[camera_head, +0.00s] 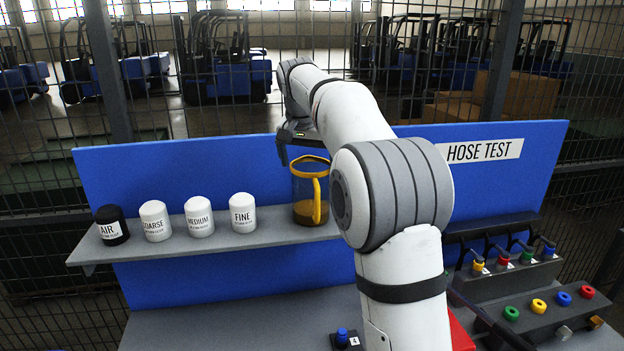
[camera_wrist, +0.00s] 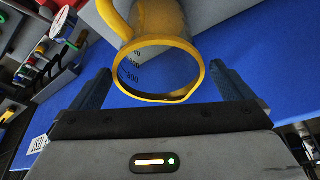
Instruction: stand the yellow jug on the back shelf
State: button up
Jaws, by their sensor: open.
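The yellow jug (camera_head: 302,193) has a clear body and a yellow rim and handle, with a yellowish-brown lower part. It stands upright on the grey back shelf (camera_head: 180,252), to the right of the white canisters. My gripper (camera_head: 292,146) is just above and behind the jug's rim, partly hidden by my arm. In the wrist view, my gripper (camera_wrist: 160,78) is open, with its two dark fingers apart. The jug (camera_wrist: 160,42) shows between and beyond them, rim towards the camera. I see no finger closed on it.
A black AIR canister (camera_head: 112,226) and white COARSE (camera_head: 155,221), MEDIUM (camera_head: 199,217) and FINE (camera_head: 243,213) canisters stand on the shelf, left of the jug. A blue panel (camera_head: 200,165) backs it. Coloured hose fittings (camera_head: 540,305) sit at the right. My arm hides the shelf's right part.

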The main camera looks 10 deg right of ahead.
jog(key=d+v, duration=0.1)
jog(key=v, duration=0.4)
jog(key=s+f+n, duration=0.2)
jog(key=s, duration=0.7)
jog(key=s+f+n, duration=0.1)
jog(key=s+f, duration=0.1)
jog(key=s, duration=0.6)
jog(key=s+f+n, duration=0.1)
jog(key=s+f, duration=0.6)
jog(key=s, duration=0.2)
jog(key=s+f+n+t+y, duration=0.1)
jog(key=s+f, duration=0.6)
jog(key=s, duration=0.3)
jog(key=shift+s+d+f+n+y, duration=0.2)
jog(key=shift+d+f+n+y, duration=0.1)
jog(key=shift+d+f+n, duration=0.15)
notch_tip(320, 180, down, 8)
jog(key=b, duration=0.7)
jog(key=shift+w+f+g, duration=0.2)
jog(key=shift+w+g, duration=0.05)
jog(key=shift+g, duration=0.15)
